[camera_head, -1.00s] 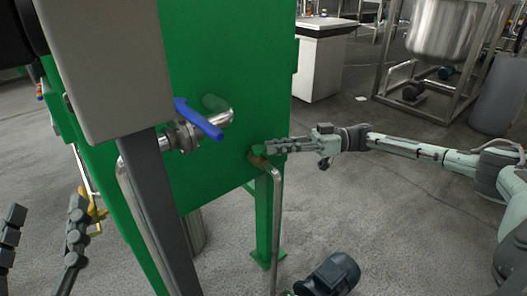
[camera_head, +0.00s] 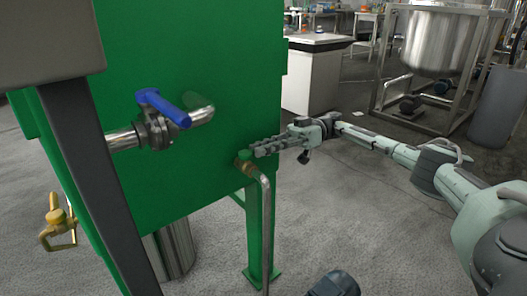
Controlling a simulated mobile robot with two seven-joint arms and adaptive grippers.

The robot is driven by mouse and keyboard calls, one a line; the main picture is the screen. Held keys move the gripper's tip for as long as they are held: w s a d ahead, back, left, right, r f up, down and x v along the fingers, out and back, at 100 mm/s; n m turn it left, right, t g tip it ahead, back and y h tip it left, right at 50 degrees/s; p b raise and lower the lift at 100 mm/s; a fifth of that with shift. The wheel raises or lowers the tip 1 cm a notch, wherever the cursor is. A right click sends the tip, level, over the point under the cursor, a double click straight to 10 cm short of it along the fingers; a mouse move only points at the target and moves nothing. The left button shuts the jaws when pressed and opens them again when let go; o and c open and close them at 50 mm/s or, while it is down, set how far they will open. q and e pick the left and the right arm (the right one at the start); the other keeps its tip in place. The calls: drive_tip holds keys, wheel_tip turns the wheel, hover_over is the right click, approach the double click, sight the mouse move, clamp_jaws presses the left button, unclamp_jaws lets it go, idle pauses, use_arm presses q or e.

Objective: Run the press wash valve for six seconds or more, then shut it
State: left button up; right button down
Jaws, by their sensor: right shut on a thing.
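A green-handled brass valve (camera_head: 243,160) sits at the lower right of the green press tank's front face, on a thin steel pipe running down. My right gripper (camera_head: 257,150) reaches it from the right and is shut on its small handle, which the fingers largely hide. A blue-lever valve (camera_head: 163,106) sits higher up on a steel pipe at left, with nothing touching it. No label shows which of them is the press wash valve. My left gripper is out of view.
The green tank (camera_head: 200,60) stands on green legs. A yellow valve (camera_head: 57,222) hangs at the lower left. A dark motor (camera_head: 335,284) sits on the floor in front. A white cabinet (camera_head: 315,75) and a steel tank (camera_head: 440,35) stand behind. Floor between is clear.

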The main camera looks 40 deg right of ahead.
drive_tip(key=c, duration=1.5)
unclamp_jaws()
drive_tip(key=shift+c, duration=0.2)
drive_tip(key=shift+r, duration=0.1)
wheel_tip(320, 180, up, 10)
drive_tip(key=shift+f, duration=0.1)
drive_tip(key=shift+c, duration=0.2)
